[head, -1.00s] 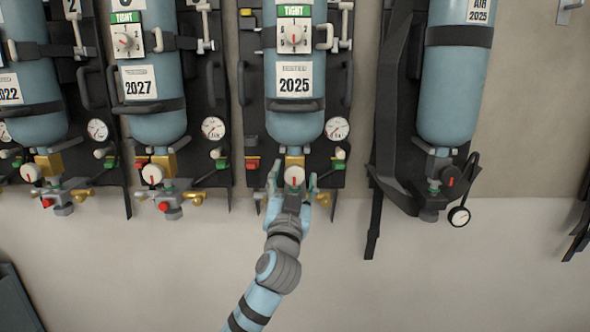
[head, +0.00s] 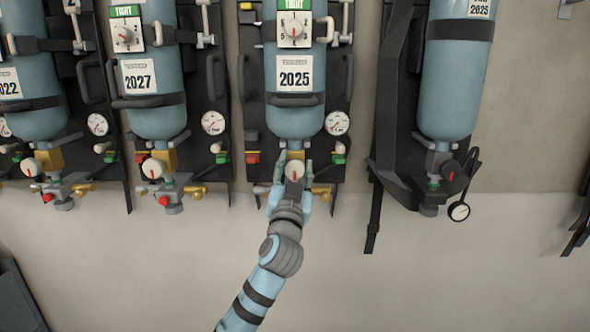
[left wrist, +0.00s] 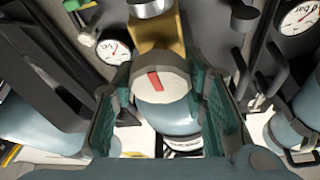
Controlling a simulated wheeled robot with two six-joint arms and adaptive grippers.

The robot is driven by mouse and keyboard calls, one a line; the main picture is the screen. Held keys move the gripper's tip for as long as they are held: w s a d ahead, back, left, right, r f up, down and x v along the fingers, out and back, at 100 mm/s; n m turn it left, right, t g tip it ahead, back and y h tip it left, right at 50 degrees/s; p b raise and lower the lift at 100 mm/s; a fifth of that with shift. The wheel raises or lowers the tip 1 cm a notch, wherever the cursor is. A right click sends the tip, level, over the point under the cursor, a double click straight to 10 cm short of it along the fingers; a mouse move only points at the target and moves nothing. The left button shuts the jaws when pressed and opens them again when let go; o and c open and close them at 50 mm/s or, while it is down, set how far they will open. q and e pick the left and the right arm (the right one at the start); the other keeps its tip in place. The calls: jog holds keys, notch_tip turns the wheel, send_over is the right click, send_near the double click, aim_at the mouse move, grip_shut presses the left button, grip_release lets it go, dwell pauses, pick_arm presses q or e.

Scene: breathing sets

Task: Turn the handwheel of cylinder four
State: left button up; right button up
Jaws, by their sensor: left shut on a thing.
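The handwheel (head: 295,169) is a pale round knob with a red mark, at the foot of the blue cylinder (head: 294,118) labelled 2025. I cannot read a cylinder number on it. My left gripper (head: 294,172) reaches up from below and is shut on this handwheel, one finger on each side. In the left wrist view the handwheel (left wrist: 160,82) sits between the two teal fingers, its red mark slightly tilted. A brass valve block (left wrist: 157,35) lies behind it. My right gripper is not in view.
A pressure gauge (head: 337,122) and a red block (head: 252,157) flank the valve. A cylinder labelled 2027 (head: 160,105) with its own handwheel (head: 153,168) hangs to the left. Another cylinder (head: 452,95) with a dark knob hangs to the right. The wall below is clear.

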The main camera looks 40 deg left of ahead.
pick_arm(q)
jog(key=n+g+y+b, duration=0.1)
jog(key=n+b, duration=0.3)
jog(key=n+g+y+b, duration=0.1)
jog(key=n+y+b, duration=0.1)
jog(key=n+b, duration=0.2)
jog(key=n+g+y+b, duration=0.1)
jog(key=n+g+b, duration=0.1)
jog(key=n+b, duration=0.2)
jog(key=shift+s+a+f+y+b, duration=0.1)
jog(key=shift+f+y+b, duration=0.15)
jog(key=shift+y+b, duration=0.05)
jog(key=shift+n+g+b, duration=0.6)
jog(key=shift+n, duration=0.4)
jog(key=shift+a+r+n+g+y+b, duration=0.1)
jog(key=shift+n+g+y+b, duration=0.35)
jog(key=shift+n, duration=0.95)
jog(key=shift+g, duration=0.25)
jog(key=o, duration=1.2)
jog(key=v, duration=1.2)
jog(key=shift+s+r, duration=0.15)
